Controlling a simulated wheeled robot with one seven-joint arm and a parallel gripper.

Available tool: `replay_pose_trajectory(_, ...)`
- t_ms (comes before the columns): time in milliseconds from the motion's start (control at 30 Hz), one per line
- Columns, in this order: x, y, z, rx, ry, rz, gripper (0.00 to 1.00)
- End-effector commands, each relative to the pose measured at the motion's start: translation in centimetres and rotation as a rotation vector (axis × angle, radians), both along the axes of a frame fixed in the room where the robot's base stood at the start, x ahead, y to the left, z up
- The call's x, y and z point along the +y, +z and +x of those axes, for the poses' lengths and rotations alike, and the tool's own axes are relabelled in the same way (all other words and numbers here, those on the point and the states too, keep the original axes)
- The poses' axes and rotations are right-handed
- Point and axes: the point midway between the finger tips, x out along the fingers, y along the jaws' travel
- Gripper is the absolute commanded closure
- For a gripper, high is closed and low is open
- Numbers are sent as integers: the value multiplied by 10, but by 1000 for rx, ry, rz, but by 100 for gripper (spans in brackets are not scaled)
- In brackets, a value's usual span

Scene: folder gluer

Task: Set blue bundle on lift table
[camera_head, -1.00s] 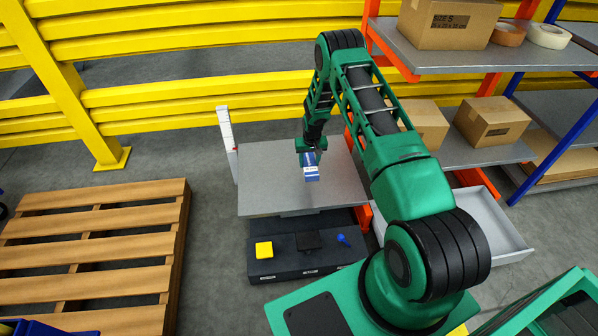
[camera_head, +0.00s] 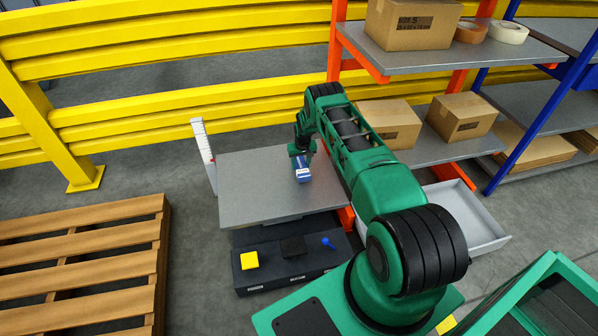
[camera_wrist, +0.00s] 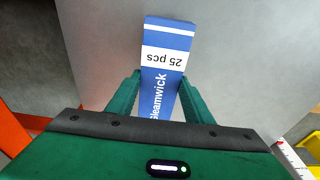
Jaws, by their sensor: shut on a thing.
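In the wrist view the bundle (camera_wrist: 168,45) reads "25 pcs" and sits between the two green fingers. My gripper (camera_head: 301,155) is shut on the bundle; it also shows in the wrist view (camera_wrist: 160,95). The lift table top fills the background there. I cannot tell whether the bundle touches the table top or hangs just above it.
The table's dark base carries a yellow block (camera_head: 249,260), a black part and a blue knob (camera_head: 327,242). A white scale post (camera_head: 203,150) stands at the table's left edge. A wooden pallet (camera_head: 90,235) lies left. Shelves with cartons (camera_head: 388,124) stand right. Most of the table top is bare.

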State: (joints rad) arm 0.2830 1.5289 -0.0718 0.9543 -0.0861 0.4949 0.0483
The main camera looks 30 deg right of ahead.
Motion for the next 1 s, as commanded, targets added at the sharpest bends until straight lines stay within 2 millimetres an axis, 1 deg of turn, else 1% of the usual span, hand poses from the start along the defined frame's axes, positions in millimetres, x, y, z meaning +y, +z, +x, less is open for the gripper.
replay_pose_trajectory(33, 0, -9, -1, 2, 0, 1, 80)
replay_pose_trajectory(100, 0, -18, -1, 1, 0, 0, 80)
replay_pose_trajectory(233, 0, -28, 0, 0, 0, 0, 80)
replay_pose_trajectory(633, 1, -32, 0, 1, 0, 0, 80)
replay_pose_trajectory(667, 1, -32, 0, 1, 0, 0, 46)
replay_pose_trajectory(700, 1, -32, 0, 1, 0, 0, 37)
replay_pose_trajectory(733, 1, -32, 0, 1, 0, 0, 35)
replay_pose_trajectory(1000, 1, -31, 0, 1, 1, 0, 35)
